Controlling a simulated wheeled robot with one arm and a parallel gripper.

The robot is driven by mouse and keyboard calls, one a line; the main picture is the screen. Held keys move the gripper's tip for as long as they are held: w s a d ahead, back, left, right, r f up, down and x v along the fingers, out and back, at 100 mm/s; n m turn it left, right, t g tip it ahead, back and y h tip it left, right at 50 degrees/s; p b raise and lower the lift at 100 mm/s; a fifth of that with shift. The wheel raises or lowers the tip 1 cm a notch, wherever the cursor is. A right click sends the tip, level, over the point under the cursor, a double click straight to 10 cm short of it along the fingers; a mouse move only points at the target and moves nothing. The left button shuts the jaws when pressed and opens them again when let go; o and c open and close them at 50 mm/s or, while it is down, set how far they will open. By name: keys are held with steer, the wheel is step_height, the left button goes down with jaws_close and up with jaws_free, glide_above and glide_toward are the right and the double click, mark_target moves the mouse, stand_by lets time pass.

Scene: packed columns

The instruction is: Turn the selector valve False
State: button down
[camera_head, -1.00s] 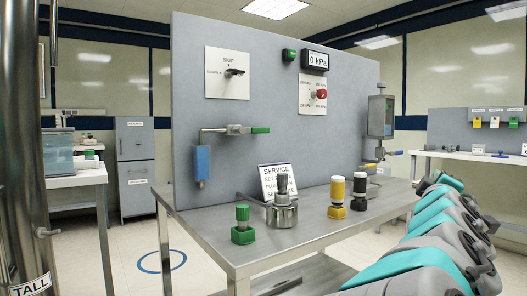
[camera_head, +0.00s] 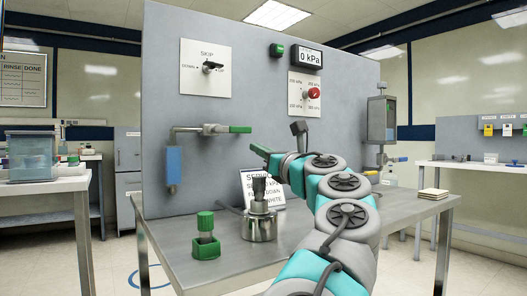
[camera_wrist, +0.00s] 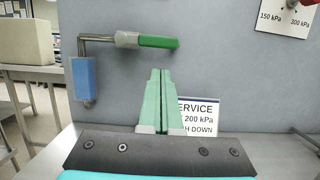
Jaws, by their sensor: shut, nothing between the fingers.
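A white plate on the grey panel (camera_head: 255,95) carries a black knob (camera_head: 211,67) with "SKIP" above it and more words beside it. A second white plate holds a red knob (camera_head: 313,93) with kPa markings. A pipe with a green-handled lever (camera_head: 240,129) sticks out of the panel; the lever lies level. It also shows in the wrist view (camera_wrist: 158,41). My gripper (camera_head: 260,150) is in front of the panel, below and right of the lever. In the wrist view its green fingers (camera_wrist: 160,72) are together and empty, with their tips below the lever.
A kPa display (camera_head: 306,57) and a green button (camera_head: 276,49) are on the panel. A gauge box (camera_head: 381,118) is at the right.

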mark_target(231, 130)
steer(key=x, duration=0.6)
steer(key=shift+w+a+p, duration=0.2)
steer(key=shift+w+p, duration=0.1)
steer(key=shift+p, duration=0.15)
